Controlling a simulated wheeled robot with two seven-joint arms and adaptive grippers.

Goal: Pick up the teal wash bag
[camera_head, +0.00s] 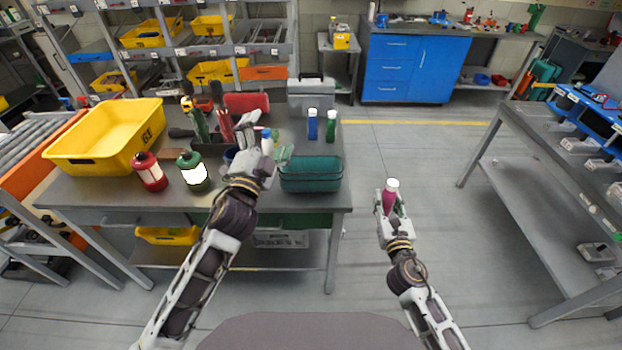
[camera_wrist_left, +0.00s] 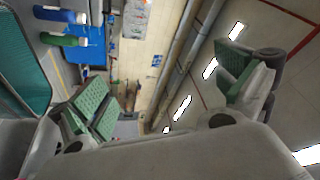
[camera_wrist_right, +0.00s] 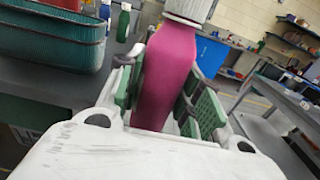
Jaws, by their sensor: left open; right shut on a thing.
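A teal, rounded, ribbed container (camera_head: 311,180) sits at the front right of the grey table. It looks like an open-topped basket, and I see no other teal bag. It also shows at the left edge of the left wrist view (camera_wrist_left: 22,65) and upper left in the right wrist view (camera_wrist_right: 55,45). My left gripper (camera_head: 266,150) is open and empty, over the table just left of the teal container. My right gripper (camera_head: 391,208) is shut on a magenta bottle (camera_wrist_right: 165,75) with a white cap, held upright right of the table.
A red lantern (camera_head: 150,172) and a green lantern (camera_head: 192,172) stand left of my left gripper. A yellow bin (camera_head: 105,140) sits at the table's left. Blue (camera_head: 312,125) and green (camera_head: 331,127) bottles stand behind the teal container. Open floor lies right of the table.

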